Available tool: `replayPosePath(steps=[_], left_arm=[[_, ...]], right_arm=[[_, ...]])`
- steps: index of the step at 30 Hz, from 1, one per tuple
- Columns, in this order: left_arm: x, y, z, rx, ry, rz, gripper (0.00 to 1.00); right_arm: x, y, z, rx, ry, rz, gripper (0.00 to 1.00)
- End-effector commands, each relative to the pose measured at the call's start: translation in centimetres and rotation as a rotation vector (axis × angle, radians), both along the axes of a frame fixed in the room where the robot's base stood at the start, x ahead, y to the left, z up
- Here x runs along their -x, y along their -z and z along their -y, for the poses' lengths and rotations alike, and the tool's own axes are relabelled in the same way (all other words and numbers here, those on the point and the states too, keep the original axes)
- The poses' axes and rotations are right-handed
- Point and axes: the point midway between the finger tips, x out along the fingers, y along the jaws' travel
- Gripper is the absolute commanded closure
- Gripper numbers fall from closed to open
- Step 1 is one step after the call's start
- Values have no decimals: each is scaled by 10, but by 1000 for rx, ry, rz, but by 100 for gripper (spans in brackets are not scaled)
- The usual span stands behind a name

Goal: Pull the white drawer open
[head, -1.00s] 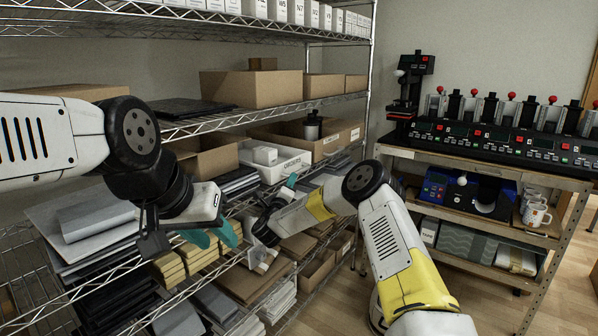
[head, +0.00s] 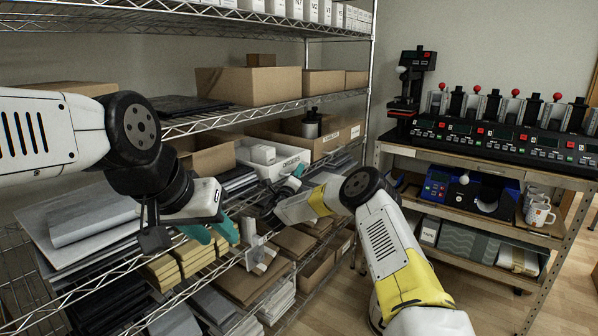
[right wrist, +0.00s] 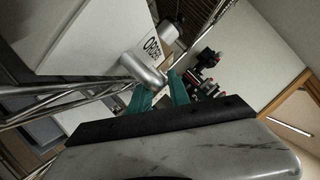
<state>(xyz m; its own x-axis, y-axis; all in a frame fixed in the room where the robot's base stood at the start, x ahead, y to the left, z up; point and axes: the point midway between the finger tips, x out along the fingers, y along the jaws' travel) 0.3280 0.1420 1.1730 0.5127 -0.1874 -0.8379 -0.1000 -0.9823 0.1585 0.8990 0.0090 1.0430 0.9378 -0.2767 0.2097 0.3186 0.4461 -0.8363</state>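The white drawer (head: 287,166), marked ORDERS, sits on the middle wire shelf at centre. In the right wrist view its labelled white front (right wrist: 115,35) fills the upper left, with a metal bar handle (right wrist: 140,68) on it. My right gripper (head: 290,180) is at the drawer's front, partly hidden by its own wrist. Its teal fingers (right wrist: 160,93) are apart, with the handle's near end at their tips; I cannot tell if they touch. My left gripper (head: 212,233) hangs open and empty, in front of the lower shelf.
Cardboard boxes (head: 262,87) stand on the shelf above, and an open carton (head: 205,157) is left of the drawer. Yellow packs (head: 185,262) lie below my left gripper. A bench with a black machine row (head: 505,140) and mugs (head: 538,213) stands at right. Bare floor shows between.

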Motion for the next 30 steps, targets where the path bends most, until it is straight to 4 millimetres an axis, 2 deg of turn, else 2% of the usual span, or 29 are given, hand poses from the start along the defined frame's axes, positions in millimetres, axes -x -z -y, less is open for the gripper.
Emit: replayPosePath(steps=[6, 14, 17, 18, 30], left_arm=[[0, 0, 0, 0, 0, 0, 64], [0, 0, 0, 0, 0, 0, 64], [0, 0, 0, 0, 0, 0, 64], [0, 0, 0, 0, 0, 0, 64], [0, 0, 0, 0, 0, 0, 64]], right_arm=[[-15, -4, 4, 0, -1, 0, 78], [-16, -4, 4, 0, -1, 0, 78], [-16, -4, 4, 0, -1, 0, 97], [-16, -4, 4, 0, -1, 0, 100], [-16, -4, 4, 0, -1, 0, 100]])
